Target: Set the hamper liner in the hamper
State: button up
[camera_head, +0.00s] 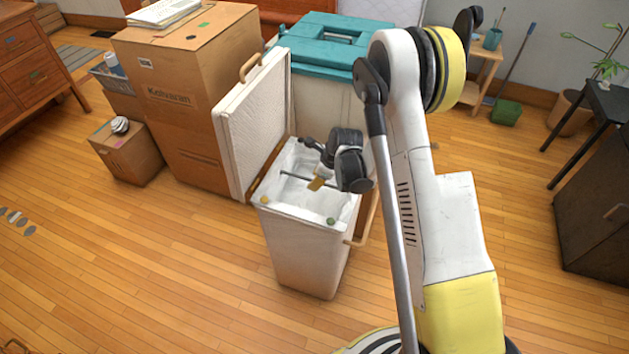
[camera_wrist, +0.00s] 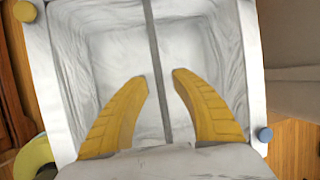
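The hamper (camera_head: 300,245) is a tall white bin standing on the floor with its top open. Its white lid (camera_head: 250,125) stands raised at the back left. A white, wrinkled, cloth-like liner (camera_head: 285,190) covers the inside walls and bottom; it also shows in the wrist view (camera_wrist: 90,60). A thin grey rod (camera_wrist: 155,70) crosses the opening. My gripper (camera_head: 317,183) is over the hamper's mouth. In the wrist view its two yellow fingers (camera_wrist: 160,78) are apart, with the rod seen between them and nothing visibly held. Part of the hamper's mouth is hidden by my arm.
Cardboard boxes (camera_head: 185,95) stand behind and left of the hamper. A teal-lidded bin (camera_head: 325,45) is right behind it. A dark cabinet (camera_head: 600,210) and a black table (camera_head: 607,100) are at the right.

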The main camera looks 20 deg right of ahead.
jog(key=v, duration=1)
jog(key=shift+s+r, duration=0.2)
jog(key=shift+r, duration=0.1)
jog(key=s+a+r+n+t+h, duration=0.1)
jog(key=s+r+n, duration=0.35)
jog(key=r, duration=0.35)
jog(key=s+a+r+n, duration=0.1)
jog(key=s+r+n, duration=0.3)
jog(key=r+n, duration=0.3)
jog(key=s+r+n+t, duration=0.1)
jog(key=s+r+n, duration=0.2)
jog(key=s+n, duration=0.3)
jog(key=s+r+n+t+h, duration=0.1)
jog(key=s+r+n, duration=0.3)
jog(key=s+n, duration=0.3)
jog(key=s, duration=0.4)
jog(key=shift+a, duration=0.2)
